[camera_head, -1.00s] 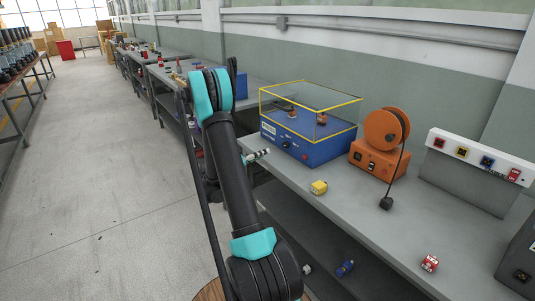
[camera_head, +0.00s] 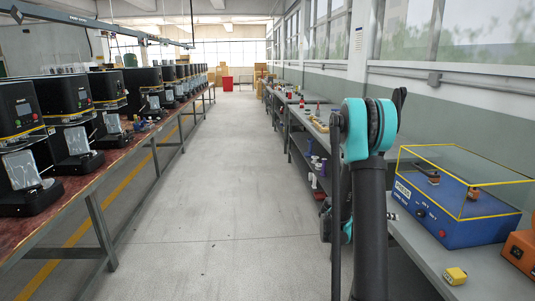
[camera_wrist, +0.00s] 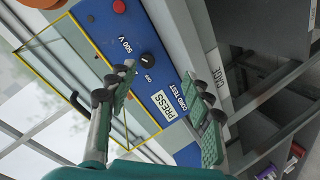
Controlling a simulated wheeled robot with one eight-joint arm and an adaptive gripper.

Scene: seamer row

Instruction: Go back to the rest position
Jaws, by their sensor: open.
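My gripper (camera_wrist: 158,105) is open in the wrist view, with its two green-padded fingers apart and nothing between them. It points towards the blue cord tester (camera_wrist: 150,60), which has a black knob and a "PRESS" label. Whether the fingers touch the tester cannot be told. In the head view the tester (camera_head: 448,222) stands on the right bench under a clear, yellow-edged cover (camera_head: 465,180). My arm rises in front of the bench, and my gripper is mostly hidden behind it there.
The right bench (camera_head: 415,255) carries a yellow block (camera_head: 455,276) and an orange machine (camera_head: 520,252). A long table (camera_head: 125,160) with several black machines lines the left side. The grey aisle (camera_head: 225,200) between is clear. A red bin (camera_head: 227,84) stands far back.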

